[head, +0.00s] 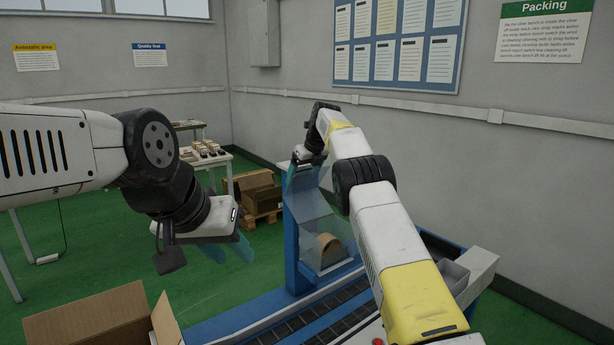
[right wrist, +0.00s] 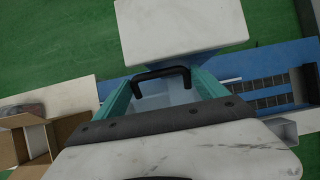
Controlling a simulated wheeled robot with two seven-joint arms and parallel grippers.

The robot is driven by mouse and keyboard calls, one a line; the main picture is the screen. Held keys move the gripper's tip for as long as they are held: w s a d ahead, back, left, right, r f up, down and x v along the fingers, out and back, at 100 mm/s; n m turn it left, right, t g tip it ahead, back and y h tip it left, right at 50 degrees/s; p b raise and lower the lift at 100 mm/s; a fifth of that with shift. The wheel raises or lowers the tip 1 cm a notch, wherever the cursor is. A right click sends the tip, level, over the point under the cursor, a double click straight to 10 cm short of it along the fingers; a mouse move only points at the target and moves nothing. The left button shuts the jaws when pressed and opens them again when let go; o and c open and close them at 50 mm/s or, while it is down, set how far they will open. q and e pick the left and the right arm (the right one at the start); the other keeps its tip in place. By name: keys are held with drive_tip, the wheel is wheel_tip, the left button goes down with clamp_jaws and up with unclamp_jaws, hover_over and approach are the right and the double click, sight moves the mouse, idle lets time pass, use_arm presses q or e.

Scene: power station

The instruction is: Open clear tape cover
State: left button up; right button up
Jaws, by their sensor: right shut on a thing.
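The clear tape cover (head: 318,213) is a see-through panel on the blue tape machine (head: 300,240), in front of a brown tape roll (head: 329,249). My right gripper (head: 308,177) is at the top of the cover. In the right wrist view, its teal fingers are shut on the cover's black handle (right wrist: 160,73), with the pale clear panel (right wrist: 167,94) below it. Whether the cover has tilted is hard to tell. My left gripper (head: 231,250) hangs in the air left of the machine, with its teal fingers apart and empty.
The machine's roller conveyor (head: 335,325) runs along the bottom. An open cardboard box (head: 90,318) is at the lower left. A small grey bin (head: 453,276) is on the machine's right side. Brown boxes on a pallet (head: 256,194) and a table stand behind.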

drive_tip(key=shift+w+d, duration=0.1)
drive_tip(key=shift+w, duration=0.1)
drive_tip(key=o, duration=1.8)
drive_tip(key=shift+w+f, duration=0.15)
drive_tip(key=v, duration=0.7)
drive_tip(key=shift+s+r, duration=0.25)
drive_tip(key=shift+r, duration=0.1)
